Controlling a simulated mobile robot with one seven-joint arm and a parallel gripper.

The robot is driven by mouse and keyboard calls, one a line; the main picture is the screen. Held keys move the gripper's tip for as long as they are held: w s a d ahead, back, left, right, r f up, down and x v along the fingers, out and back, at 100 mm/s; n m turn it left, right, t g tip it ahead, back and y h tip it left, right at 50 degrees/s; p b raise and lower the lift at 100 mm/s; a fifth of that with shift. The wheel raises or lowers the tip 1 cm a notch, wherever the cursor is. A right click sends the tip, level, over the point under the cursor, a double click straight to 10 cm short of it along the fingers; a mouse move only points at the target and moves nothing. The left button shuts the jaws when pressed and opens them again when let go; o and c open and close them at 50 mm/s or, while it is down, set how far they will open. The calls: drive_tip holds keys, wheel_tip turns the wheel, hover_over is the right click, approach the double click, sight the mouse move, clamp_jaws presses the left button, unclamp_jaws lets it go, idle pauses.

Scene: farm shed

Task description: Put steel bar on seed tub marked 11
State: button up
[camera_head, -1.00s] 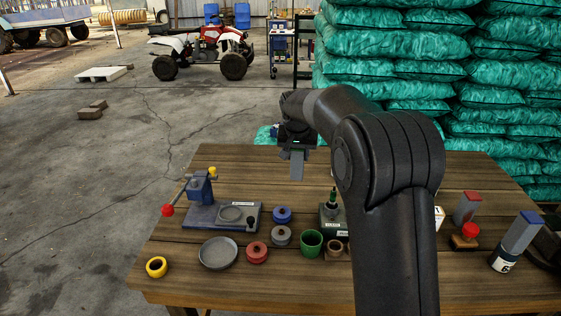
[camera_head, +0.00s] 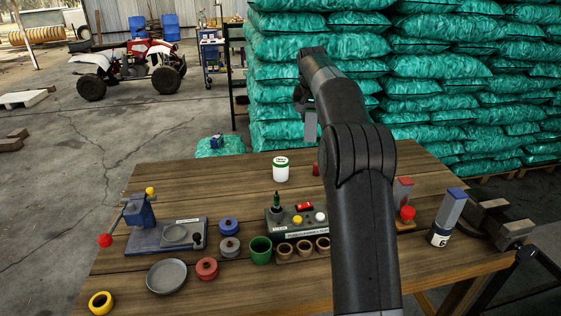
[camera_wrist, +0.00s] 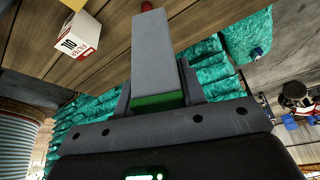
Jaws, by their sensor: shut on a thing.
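My gripper (camera_head: 307,108) is shut on a grey steel bar (camera_head: 311,126), which hangs down in the air near the table's far edge. In the wrist view the bar (camera_wrist: 160,50) sits between the fingers, with a green band near the jaws. A white tub with a green label (camera_head: 281,170) stands on the table, below and left of the bar; its marking is too small to read. Another tub (camera_head: 440,235) at the right shows a 6; a grey bar with a blue end (camera_head: 452,208) appears on it. My arm hides part of the table's middle.
Teal sacks (camera_head: 320,50) are stacked behind the table. The table's back left is clear.

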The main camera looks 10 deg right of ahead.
drive_tip(key=shift+w+d, duration=0.15)
drive_tip(key=shift+d, duration=0.15)
drive_tip(key=shift+w+a+f, duration=1)
drive_tip(key=shift+a+f, duration=0.55)
drive_tip(key=shift+f, duration=0.25)
drive_tip(key=shift+w+a+f, duration=1.05)
drive_tip(key=shift+a+f, duration=0.55)
drive_tip(key=shift+f, duration=0.15)
drive_tip(key=shift+w+a+f, duration=1)
drive_tip(key=shift+a+f, duration=0.55)
drive_tip(key=shift+f, duration=0.25)
drive_tip(key=shift+f, duration=0.15)
drive_tip(key=o, duration=1.2)
drive_tip(key=shift+c, duration=0.2)
